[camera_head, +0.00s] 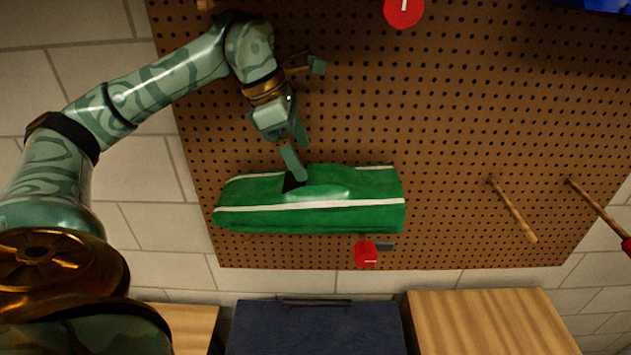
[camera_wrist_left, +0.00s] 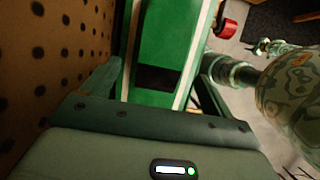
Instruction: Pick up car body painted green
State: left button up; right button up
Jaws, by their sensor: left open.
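The green car body (camera_head: 350,216), with white stripes, is held up against the brown pegboard in the head view, its long side running left to right. My left gripper (camera_head: 293,178) reaches down to its upper edge, left of its middle; one finger overlaps the body there and the other is hard to make out. In the left wrist view the car body (camera_wrist_left: 197,28) lies between the two spread fingers, with a dark opening in it. The left gripper is open; whether a finger touches the body I cannot tell. My right gripper is not in view.
The pegboard (camera_head: 480,110) stands close behind the car body. Wooden pegs (camera_head: 512,210) stick out at the right. Red round pieces show above (camera_head: 403,12) and just below the body (camera_head: 366,254). A dark blue box (camera_head: 315,330) and a wooden top (camera_head: 490,322) are below.

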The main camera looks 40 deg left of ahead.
aim_at(316, 174)
pick_arm(q)
jog(key=x, duration=0.5)
jog(key=shift+w+d, duration=0.25)
jog(key=shift+d, duration=0.2)
jog(key=c, duration=1.1)
jog(key=shift+r, duration=0.15)
